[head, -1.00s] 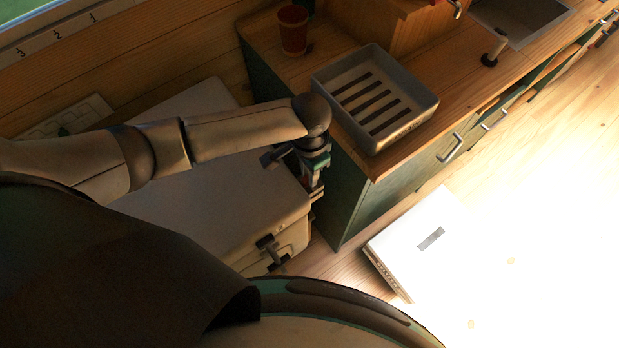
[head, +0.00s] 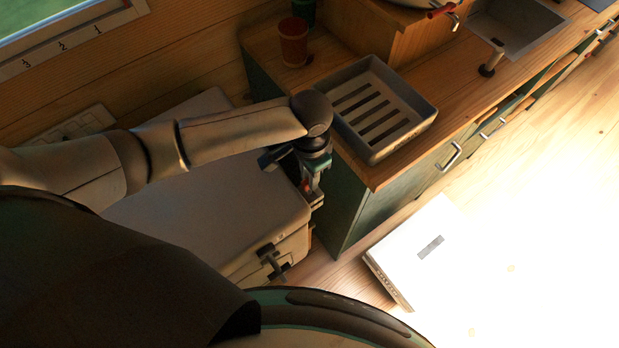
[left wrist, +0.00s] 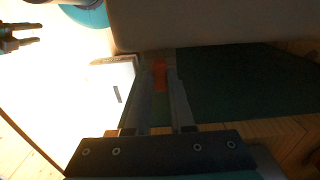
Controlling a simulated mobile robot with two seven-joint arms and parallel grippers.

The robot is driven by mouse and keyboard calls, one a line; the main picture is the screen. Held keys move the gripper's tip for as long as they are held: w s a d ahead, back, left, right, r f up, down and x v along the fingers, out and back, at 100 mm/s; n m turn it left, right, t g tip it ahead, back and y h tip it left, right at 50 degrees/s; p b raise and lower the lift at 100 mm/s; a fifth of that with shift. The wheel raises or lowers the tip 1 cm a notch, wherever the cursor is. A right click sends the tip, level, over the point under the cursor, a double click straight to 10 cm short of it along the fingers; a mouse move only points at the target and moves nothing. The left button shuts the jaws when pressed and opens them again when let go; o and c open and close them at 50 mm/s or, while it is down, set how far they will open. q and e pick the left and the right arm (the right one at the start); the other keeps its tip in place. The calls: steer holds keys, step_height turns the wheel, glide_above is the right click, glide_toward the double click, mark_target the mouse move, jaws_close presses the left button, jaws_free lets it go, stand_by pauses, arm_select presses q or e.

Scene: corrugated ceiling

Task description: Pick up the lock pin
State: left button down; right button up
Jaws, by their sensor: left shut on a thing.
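My left gripper (head: 312,190) is at the front right corner of a pale lidded chest (head: 200,205), beside the counter's end, and points down. In the left wrist view its two fingers (left wrist: 163,72) are close together. They are shut on an orange-red piece, which I take to be the lock pin (left wrist: 160,76). Only a small red spot of the pin shows in the head view (head: 306,187); the fingers and the chest edge hide the rest. I cannot tell whether the pin is still seated in something. My right gripper (left wrist: 18,37) shows at the left wrist view's upper left, fingers apart and empty.
A dark latch (head: 270,258) sticks out from the chest front. A white box (head: 415,240) lies on the brightly lit floor.

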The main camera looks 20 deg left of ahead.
arm_select(q)
step_height(320, 180, up, 27)
steer(key=p, duration=1.6)
steer(key=shift+f, duration=0.1)
